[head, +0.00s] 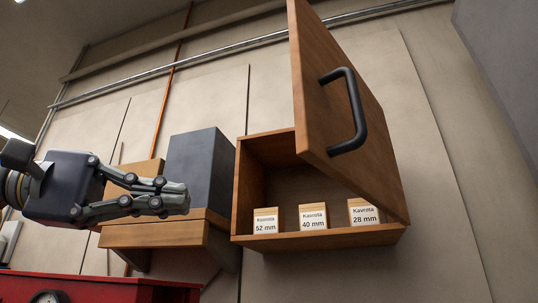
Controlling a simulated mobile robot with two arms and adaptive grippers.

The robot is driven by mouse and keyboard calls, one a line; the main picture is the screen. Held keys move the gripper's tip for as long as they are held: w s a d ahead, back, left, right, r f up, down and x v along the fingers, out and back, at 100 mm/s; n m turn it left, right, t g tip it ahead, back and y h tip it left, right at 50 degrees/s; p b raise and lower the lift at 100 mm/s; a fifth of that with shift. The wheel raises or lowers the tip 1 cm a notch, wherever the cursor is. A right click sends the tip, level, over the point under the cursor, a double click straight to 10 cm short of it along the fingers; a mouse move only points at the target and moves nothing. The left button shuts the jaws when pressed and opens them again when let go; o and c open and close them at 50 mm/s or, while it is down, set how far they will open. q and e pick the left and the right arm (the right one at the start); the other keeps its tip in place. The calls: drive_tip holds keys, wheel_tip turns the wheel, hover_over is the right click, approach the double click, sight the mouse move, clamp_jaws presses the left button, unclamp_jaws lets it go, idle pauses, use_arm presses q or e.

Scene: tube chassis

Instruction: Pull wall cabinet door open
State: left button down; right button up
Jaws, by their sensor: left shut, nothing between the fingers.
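The wall cabinet (268,240) is a wooden box on the wall, right of centre in the head view. Its wooden door (320,80) stands partly open, swung out toward me, and hides the upper right of the inside. A black bar handle (358,110) is on the door's outer face. Several small labelled wooden blocks stand inside on the cabinet floor, among them one marked 40 mm (313,217). My left gripper (187,198) is at the left, shut and empty, pointing right. In the picture it is left of the cabinet and apart from the handle. My right gripper is not in view.
A wooden shelf (150,235) left of the cabinet carries a dark grey box (200,165) and a wooden box (143,172), partly behind my left gripper. A red object (100,288) with a round gauge is at the lower left. A grey panel (505,60) fills the upper right corner.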

use_arm(q)
drive_tip(key=s+r, duration=0.3)
drive_tip(key=s, duration=0.1)
drive_tip(key=d+g+p, duration=0.1)
drive_tip(key=d+p, duration=0.3)
drive_tip(key=d, duration=0.8)
drive_tip(key=shift+s+d+f+m, duration=0.2)
drive_tip(key=shift+s+d+m, duration=0.1)
drive_tip(key=shift+s, duration=0.15)
